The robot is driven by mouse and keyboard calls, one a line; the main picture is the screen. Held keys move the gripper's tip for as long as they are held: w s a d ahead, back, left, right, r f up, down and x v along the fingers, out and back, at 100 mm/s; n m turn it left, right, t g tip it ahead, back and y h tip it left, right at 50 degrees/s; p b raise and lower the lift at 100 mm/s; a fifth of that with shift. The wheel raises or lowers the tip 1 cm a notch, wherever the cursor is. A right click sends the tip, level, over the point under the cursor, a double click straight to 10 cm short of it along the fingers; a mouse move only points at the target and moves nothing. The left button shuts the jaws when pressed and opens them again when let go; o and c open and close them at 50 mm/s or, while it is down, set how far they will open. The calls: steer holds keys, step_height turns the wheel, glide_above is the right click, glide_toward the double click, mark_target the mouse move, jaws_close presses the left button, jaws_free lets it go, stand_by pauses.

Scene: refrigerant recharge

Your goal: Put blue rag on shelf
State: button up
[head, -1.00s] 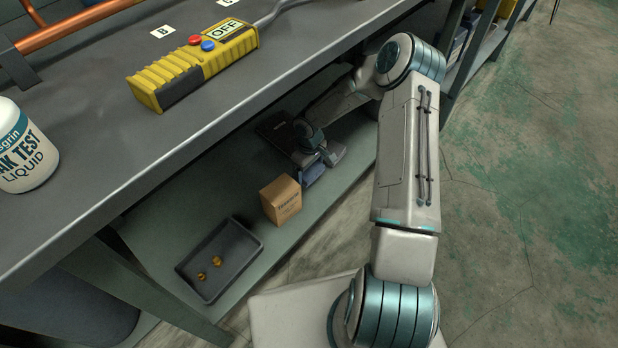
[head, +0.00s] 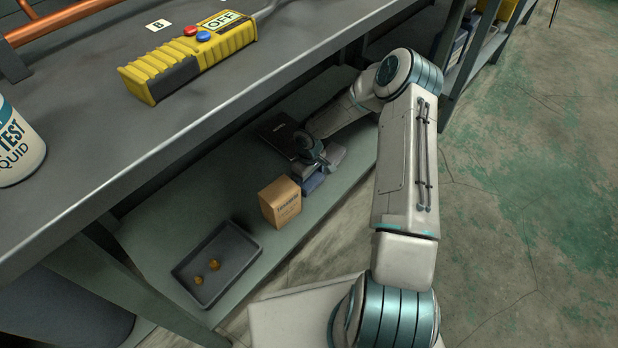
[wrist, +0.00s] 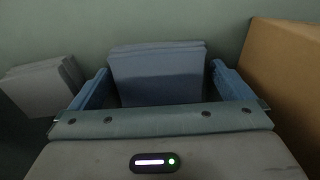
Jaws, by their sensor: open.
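The blue rag (wrist: 157,76) is a folded stack on the lower shelf, seen in the middle of the wrist view. My gripper (wrist: 160,72) is open, with one blue finger on each side of the rag. A narrow gap shows at each side, and the rag's near lower part is hidden by the gripper body. In the head view my gripper (head: 318,172) is low over the lower shelf (head: 150,225) under the bench. A small blue patch shows there, but I cannot tell rag from finger.
A cardboard box (head: 281,202) stands close to my gripper; it also shows at right in the wrist view (wrist: 285,75). A grey folded stack (wrist: 42,88) lies to the left. A dark tray (head: 253,256) holds small brass parts. The bench top (head: 150,130) overhangs the shelf.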

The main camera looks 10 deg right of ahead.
mark_target(309, 179)
step_height(309, 179, up, 8)
steer(key=p, duration=0.3)
steer(key=shift+f, duration=0.15)
